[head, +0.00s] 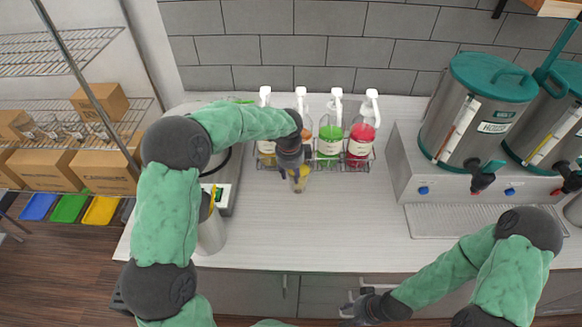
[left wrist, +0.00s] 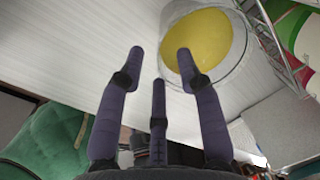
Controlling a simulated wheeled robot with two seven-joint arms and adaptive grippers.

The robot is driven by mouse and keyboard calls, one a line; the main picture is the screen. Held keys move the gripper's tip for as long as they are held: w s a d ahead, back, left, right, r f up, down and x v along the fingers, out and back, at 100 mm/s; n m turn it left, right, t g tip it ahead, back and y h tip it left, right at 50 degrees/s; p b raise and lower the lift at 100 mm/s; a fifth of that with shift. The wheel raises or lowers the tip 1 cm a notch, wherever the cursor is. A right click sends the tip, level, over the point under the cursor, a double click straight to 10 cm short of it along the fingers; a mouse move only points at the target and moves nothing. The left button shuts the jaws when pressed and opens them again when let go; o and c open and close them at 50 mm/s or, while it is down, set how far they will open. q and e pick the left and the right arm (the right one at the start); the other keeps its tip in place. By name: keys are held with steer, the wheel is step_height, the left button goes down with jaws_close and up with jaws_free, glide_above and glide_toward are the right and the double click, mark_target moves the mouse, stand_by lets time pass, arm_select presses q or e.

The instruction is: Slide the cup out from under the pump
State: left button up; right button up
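A clear cup with yellow contents (left wrist: 200,45) shows in the left wrist view, up and right of centre. In the head view only a bit of yellow (head: 303,172) shows, mostly hidden behind my left gripper (head: 296,186). The left gripper also shows in the left wrist view (left wrist: 160,60). Its fingers are spread with nothing between them, and the right fingertip overlaps the cup's edge; contact cannot be told. Pump bottles stand behind: an orange one (head: 306,128), partly hidden by my arm, a green one (head: 329,133) and a red one (head: 361,138). My right gripper (head: 362,308) hangs low by the counter's front edge.
The bottles stand in a wire rack (head: 371,160) against the tiled wall. A metal cup (head: 211,235) stands at the left beside a machine. Two large dispensers (head: 478,105) with a drip tray (head: 450,221) are at right.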

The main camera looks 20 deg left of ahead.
mark_target(292, 177)
arm_select(q)
steer(key=shift+w+f, duration=0.2)
steer(key=shift+f, duration=1.4)
jaws_close()
